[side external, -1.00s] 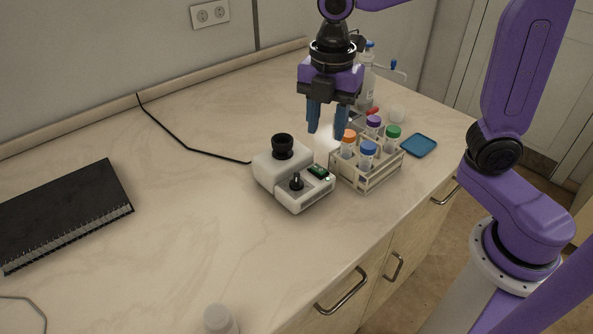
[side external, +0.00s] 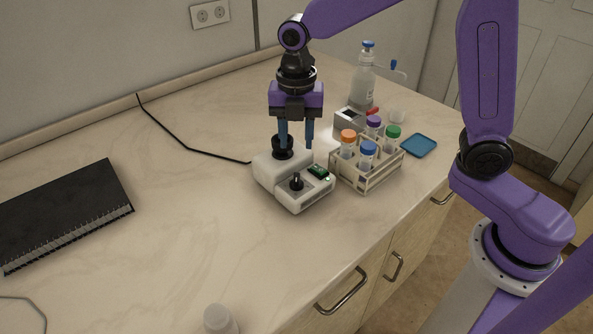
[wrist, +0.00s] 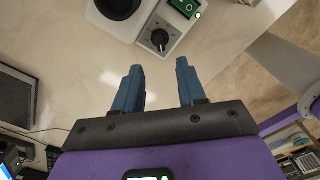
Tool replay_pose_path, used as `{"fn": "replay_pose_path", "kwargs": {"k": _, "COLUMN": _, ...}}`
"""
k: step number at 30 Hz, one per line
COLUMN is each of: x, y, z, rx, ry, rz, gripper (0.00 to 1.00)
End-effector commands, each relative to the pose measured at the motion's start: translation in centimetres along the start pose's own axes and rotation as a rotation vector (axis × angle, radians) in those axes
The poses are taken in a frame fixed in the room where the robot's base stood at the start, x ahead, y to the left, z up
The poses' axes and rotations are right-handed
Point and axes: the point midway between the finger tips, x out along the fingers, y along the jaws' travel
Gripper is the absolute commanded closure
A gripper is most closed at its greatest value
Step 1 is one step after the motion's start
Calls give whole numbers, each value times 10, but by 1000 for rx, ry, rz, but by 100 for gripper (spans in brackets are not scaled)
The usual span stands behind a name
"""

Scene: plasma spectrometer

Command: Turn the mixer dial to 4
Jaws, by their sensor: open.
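The mixer (side external: 300,192) is a small white device on the bench, with a black cup-like top at its back and a black dial (side external: 296,181) on its front part. A green switch (side external: 319,172) sits beside the dial. In the wrist view the dial (wrist: 160,38) shows near the top, beyond the fingertips, with its pointer knob visible; the scale marks are too small to read. My gripper (side external: 296,146) points down, open and empty, above and behind the dial. Its blue fingers (wrist: 158,78) are apart in the wrist view and do not touch the dial.
A rack (side external: 364,176) of several capped tubes stands just right of the mixer. A bottle (side external: 362,82), a grey box and a blue tray (side external: 419,146) are behind it. A black notebook (side external: 62,212) lies left, and a white-capped container (side external: 219,320) is in front. The bench between is clear.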

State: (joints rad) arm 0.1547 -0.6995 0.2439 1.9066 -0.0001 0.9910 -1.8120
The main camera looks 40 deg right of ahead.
Motion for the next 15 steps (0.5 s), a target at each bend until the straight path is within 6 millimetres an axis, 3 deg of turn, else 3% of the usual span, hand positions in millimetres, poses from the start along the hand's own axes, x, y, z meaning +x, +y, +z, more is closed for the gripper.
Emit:
{"fn": "replay_pose_path", "kwargs": {"k": 9, "x": 60, "y": -1, "z": 0, "rx": 0, "ry": 1, "rz": -6, "gripper": 60}}
{"fn": "replay_pose_path", "kwargs": {"k": 15, "x": 86, "y": -1, "z": 0, "rx": 0, "ry": 1, "rz": -3, "gripper": 60}}
